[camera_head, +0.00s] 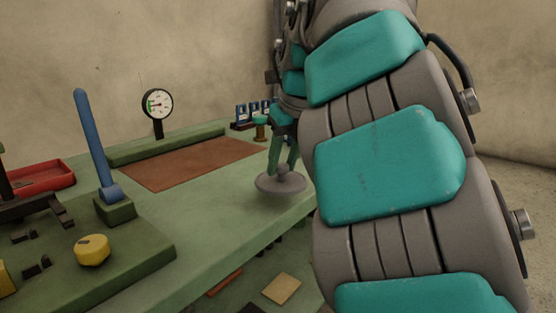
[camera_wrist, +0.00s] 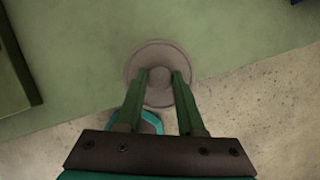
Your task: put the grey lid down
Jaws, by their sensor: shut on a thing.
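The grey lid (camera_head: 279,186) is a round disc with a knob on top, at the right edge of the green table (camera_head: 215,195). In the wrist view the lid (camera_wrist: 159,52) shows near the table edge, part of it beyond the edge over the floor. My gripper (camera_head: 285,166) is shut on the lid's knob from above; in the wrist view its two green fingers (camera_wrist: 159,76) stand on either side of the knob. I cannot tell whether the lid touches the table or hangs just above it.
A brown mat (camera_head: 190,163) lies on the table, with a dial gauge (camera_head: 157,104) behind it. A blue lever (camera_head: 96,145) and a yellow knob (camera_head: 92,250) stand on a green block at left. A red tray (camera_head: 42,177) is far left. Table between block and lid is clear.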

